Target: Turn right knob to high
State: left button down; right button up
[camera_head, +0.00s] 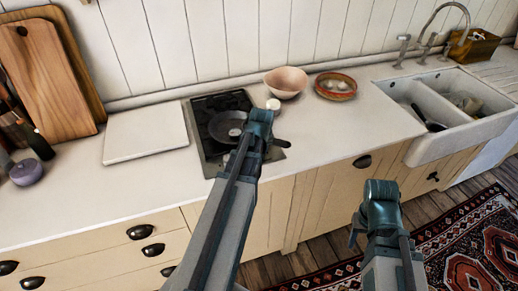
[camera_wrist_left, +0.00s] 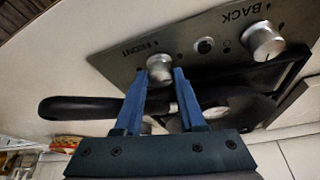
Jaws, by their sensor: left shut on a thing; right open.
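The hob (camera_head: 201,132) is set in the counter, with its steel control panel (camera_wrist_left: 120,62) large and upside down in the left wrist view. The panel has a silver knob labelled FRONT (camera_wrist_left: 159,66) and another labelled BACK (camera_wrist_left: 264,42), with a small round button between them. My left gripper (camera_wrist_left: 161,76) is shut on the FRONT knob, one blue finger on each side. In the head view my left arm and hand hide the knobs. My right gripper (camera_head: 361,222) is open and empty, in front of the cabinets.
A dark pan (camera_head: 226,126) sits on the hob, its handle (camera_wrist_left: 85,108) passing close to my left fingers. A white board (camera_head: 146,131) lies left of the hob. A pink bowl (camera_head: 287,82) and a terracotta dish (camera_head: 335,87) stand right of it. The counter before the sink is clear.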

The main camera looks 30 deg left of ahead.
dwell(0.5)
pick_arm(q)
jog(key=c, duration=0.5)
grip_release()
